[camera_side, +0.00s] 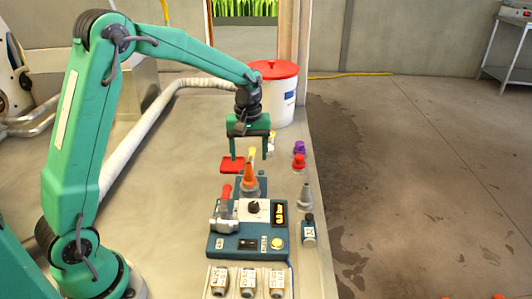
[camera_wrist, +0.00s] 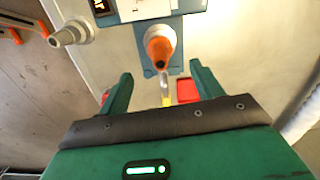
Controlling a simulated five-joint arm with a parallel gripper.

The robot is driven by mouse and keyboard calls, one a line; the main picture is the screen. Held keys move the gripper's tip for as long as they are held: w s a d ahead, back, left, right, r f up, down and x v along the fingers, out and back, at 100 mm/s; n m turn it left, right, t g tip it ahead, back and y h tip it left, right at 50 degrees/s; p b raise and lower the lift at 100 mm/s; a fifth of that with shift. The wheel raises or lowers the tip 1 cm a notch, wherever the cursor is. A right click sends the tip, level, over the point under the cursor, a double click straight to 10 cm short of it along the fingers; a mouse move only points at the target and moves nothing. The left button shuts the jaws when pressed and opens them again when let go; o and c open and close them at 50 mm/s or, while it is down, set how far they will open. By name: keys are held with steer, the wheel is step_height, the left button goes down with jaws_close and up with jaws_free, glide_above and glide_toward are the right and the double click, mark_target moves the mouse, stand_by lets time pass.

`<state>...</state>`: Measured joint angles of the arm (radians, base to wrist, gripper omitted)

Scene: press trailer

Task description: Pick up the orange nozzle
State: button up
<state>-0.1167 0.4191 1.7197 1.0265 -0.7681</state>
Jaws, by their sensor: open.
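The orange nozzle (camera_side: 249,174) stands upright with its tip up, on a grey collar at the back of a blue-and-white device (camera_side: 247,244). In the wrist view, the orange nozzle (camera_wrist: 160,46) shows its open tip pointing towards me. My gripper (camera_side: 249,157) is open and empty, with its fingers pointing down just above and behind the nozzle in the side view. In the wrist view, my gripper (camera_wrist: 161,74) has its two green fingers wide apart, one to each side of the nozzle's tip. Neither finger appears to touch it.
A red block (camera_side: 231,165) lies behind the device. A red nozzle (camera_side: 299,161), a purple one (camera_side: 300,147) and a grey one (camera_side: 305,196) stand to the right, near the table's edge. A white bucket with a red lid (camera_side: 274,95) stands behind my gripper.

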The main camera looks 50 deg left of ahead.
mark_target(249, 164)
steer(key=shift+f, duration=0.1)
steer(key=shift+s+f, duration=0.1)
steer(key=shift+f, duration=3.7)
steer(key=c, duration=1.2)
steer(key=shift+r, duration=0.15)
steer(key=shift+r, duration=0.5)
steer(key=shift+c, duration=0.2)
steer(key=r, duration=0.3)
steer(key=shift+d+r, duration=0.15)
steer(key=shift+d, duration=0.05)
steer(key=s+d+r, duration=0.4)
steer(key=d+r, duration=0.2)
steer(key=d, duration=0.4)
steer(key=shift+s+d+r, duration=0.15)
steer(key=shift+s+r, duration=0.1)
steer(key=shift+s, duration=0.15)
